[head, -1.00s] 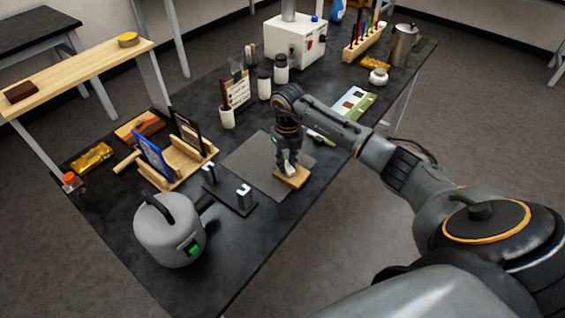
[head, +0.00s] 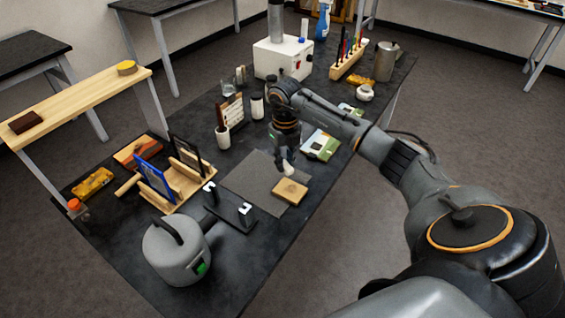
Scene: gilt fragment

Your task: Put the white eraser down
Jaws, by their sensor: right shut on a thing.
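My right gripper (head: 286,158) points down over the dark table and is shut on a small white thing, the white eraser (head: 288,169). The eraser shows just below the fingertips, mostly hidden by them. A tan wooden block (head: 291,193) lies just in front of the eraser, at the right edge of a grey mat (head: 249,179). I cannot tell whether the eraser touches the mat or the block. My left gripper is not in view.
A black stand with white-tipped posts (head: 232,212) and a grey kettle-like vessel (head: 173,255) are at the front left. A wooden rack (head: 190,184) stands left of the mat. A green-and-white box (head: 321,145) lies right of the gripper. The mat's middle is clear.

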